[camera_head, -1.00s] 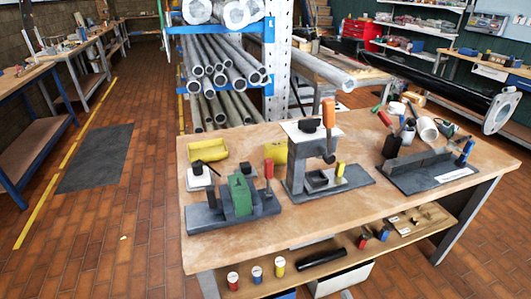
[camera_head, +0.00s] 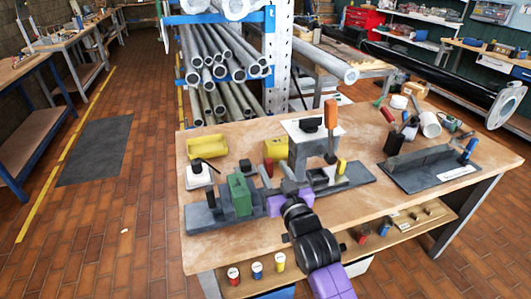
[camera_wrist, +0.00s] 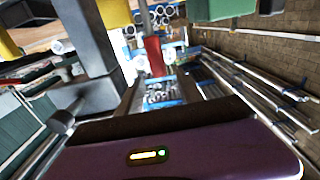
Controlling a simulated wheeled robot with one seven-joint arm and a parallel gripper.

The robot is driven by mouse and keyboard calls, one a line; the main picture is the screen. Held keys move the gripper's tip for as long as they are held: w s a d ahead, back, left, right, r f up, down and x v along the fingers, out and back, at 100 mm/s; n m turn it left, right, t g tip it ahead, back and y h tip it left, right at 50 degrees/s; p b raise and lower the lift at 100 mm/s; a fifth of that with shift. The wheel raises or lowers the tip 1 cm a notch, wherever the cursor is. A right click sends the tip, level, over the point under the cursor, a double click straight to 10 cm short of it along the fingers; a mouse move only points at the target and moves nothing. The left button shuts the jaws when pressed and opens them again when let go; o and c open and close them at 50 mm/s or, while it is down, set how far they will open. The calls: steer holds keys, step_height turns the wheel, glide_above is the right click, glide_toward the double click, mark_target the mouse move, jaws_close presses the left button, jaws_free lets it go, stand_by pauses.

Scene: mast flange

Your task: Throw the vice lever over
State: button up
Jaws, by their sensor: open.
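The vice (camera_head: 236,200) stands at the left of the bench on a dark grey base, with a green block at its middle. Its lever has a red handle (camera_head: 266,169) on the right side. In the wrist view the red handle (camera_wrist: 153,56) stands ahead of my open fingers, roughly between them, with a grey rod above it in the picture. My gripper (camera_head: 285,181), with its purple body, is just right of the lever and partly hides the vice's right end. I cannot tell whether a finger touches the handle.
A press with an orange handle (camera_head: 330,114) stands close to the right of my gripper. A fixture with a blue handle (camera_head: 469,149) is further right. Yellow bins (camera_head: 207,146) lie behind the vice. The bench front (camera_head: 225,250) is bare at left.

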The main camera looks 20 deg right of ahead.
steer(key=w, duration=0.7)
steer(key=shift+w+p, duration=0.35)
steer(key=shift+p, duration=0.05)
jaws_close()
stand_by(1.2)
